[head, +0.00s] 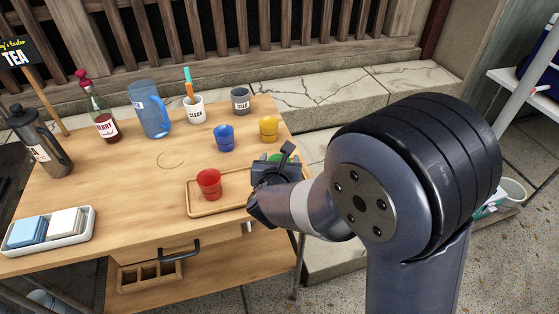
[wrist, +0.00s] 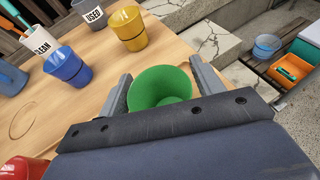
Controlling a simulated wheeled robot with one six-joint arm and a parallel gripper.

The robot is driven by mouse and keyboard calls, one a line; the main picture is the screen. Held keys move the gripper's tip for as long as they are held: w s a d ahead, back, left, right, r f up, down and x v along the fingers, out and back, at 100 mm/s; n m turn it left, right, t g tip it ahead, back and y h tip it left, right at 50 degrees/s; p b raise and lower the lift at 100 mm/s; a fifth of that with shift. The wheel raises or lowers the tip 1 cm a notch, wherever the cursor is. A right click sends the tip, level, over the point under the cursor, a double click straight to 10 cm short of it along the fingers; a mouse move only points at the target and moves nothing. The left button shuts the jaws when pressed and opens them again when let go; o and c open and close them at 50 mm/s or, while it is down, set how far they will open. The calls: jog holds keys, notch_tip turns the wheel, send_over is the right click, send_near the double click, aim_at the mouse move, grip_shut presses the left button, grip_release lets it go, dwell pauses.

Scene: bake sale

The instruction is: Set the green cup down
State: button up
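The green cup (wrist: 160,88) sits between the two fingers of my gripper (wrist: 161,80) in the wrist view, with a finger against each side. My gripper appears shut on it. In the head view, only a sliver of the green cup (head: 275,157) shows behind my gripper (head: 271,165), near the table's right edge. The cup looks upright, with its open mouth visible from the wrist. Its base is hidden, so I cannot tell whether it touches the surface below.
A wooden tray (head: 234,186) holds a red cup (head: 209,184) just left of my gripper. A blue cup (head: 224,138) and a yellow cup (head: 268,129) stand behind. Farther back are a white CLEAN cup (head: 194,110), a grey USED cup (head: 241,101) and a blue pitcher (head: 150,109).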

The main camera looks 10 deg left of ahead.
jog(key=shift+o, duration=0.5)
jog(key=shift+r+p, duration=0.2)
jog(key=shift+p, duration=0.1)
jog(key=v, duration=1.2)
jog(key=shift+c, duration=0.3)
